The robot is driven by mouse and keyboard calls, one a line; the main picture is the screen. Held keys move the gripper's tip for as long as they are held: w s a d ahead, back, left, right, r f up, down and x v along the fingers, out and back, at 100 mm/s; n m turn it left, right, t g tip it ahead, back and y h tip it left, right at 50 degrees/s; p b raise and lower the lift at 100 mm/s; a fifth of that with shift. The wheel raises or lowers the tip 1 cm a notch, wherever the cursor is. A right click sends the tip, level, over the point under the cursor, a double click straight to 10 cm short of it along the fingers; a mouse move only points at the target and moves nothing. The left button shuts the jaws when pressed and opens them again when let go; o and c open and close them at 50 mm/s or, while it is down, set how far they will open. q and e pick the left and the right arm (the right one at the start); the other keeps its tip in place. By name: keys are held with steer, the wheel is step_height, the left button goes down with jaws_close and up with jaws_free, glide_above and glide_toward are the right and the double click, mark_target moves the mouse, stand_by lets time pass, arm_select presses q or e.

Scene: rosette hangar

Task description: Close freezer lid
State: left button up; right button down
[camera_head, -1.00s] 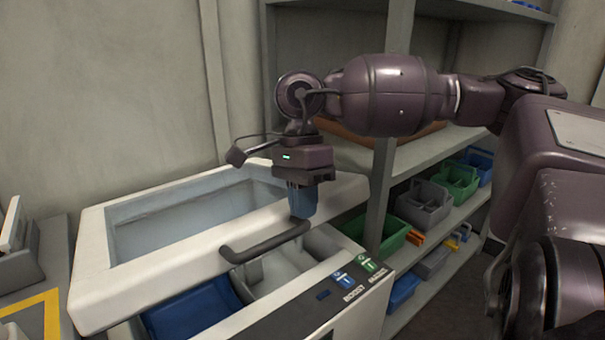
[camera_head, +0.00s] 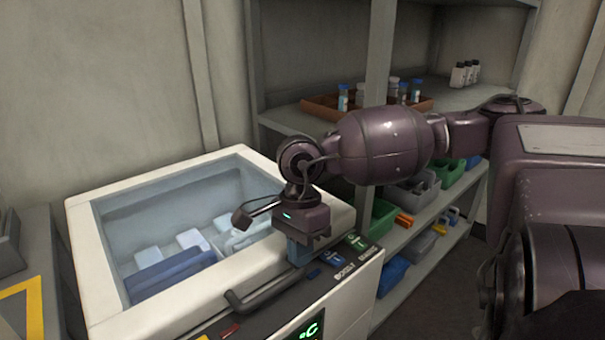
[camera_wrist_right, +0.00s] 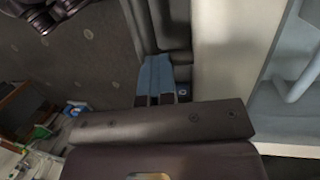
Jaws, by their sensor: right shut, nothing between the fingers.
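The freezer lid (camera_head: 182,180) is a white frame around a clear window. In the head view it lies low and looks flat on the white freezer body (camera_head: 352,318), with no gap that I can see along the front. Blue and white contents show through the window. The dark lid handle (camera_head: 262,292) sits at the front edge, just above the control panel (camera_head: 318,290). My right gripper (camera_head: 303,256) is shut and empty, pointing down at the lid's front right corner. Its blue fingertips are together in the right wrist view (camera_wrist_right: 156,80); whether they touch the lid is unclear.
A grey shelf unit (camera_head: 290,112) stands behind and to the right, with a brown tray (camera_head: 322,108) of vials and several bins such as a green one (camera_head: 382,216). A grey bench (camera_head: 38,262) with a yellow marking is at the left. Dark floor shows at the lower right.

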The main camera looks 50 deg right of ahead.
arm_select(q)
steer(key=shift+s+a+r+n+p, duration=0.15)
steer(key=shift+s+r+n+p, duration=0.55)
steer(key=shift+p, duration=1.95)
arm_select(e)
steer(key=s+v, duration=0.2)
steer(key=v, duration=1.1)
steer(key=shift+s+a+r, duration=0.2)
steer(key=shift+r, duration=0.4)
arm_select(q)
steer(key=shift+s, duration=0.1)
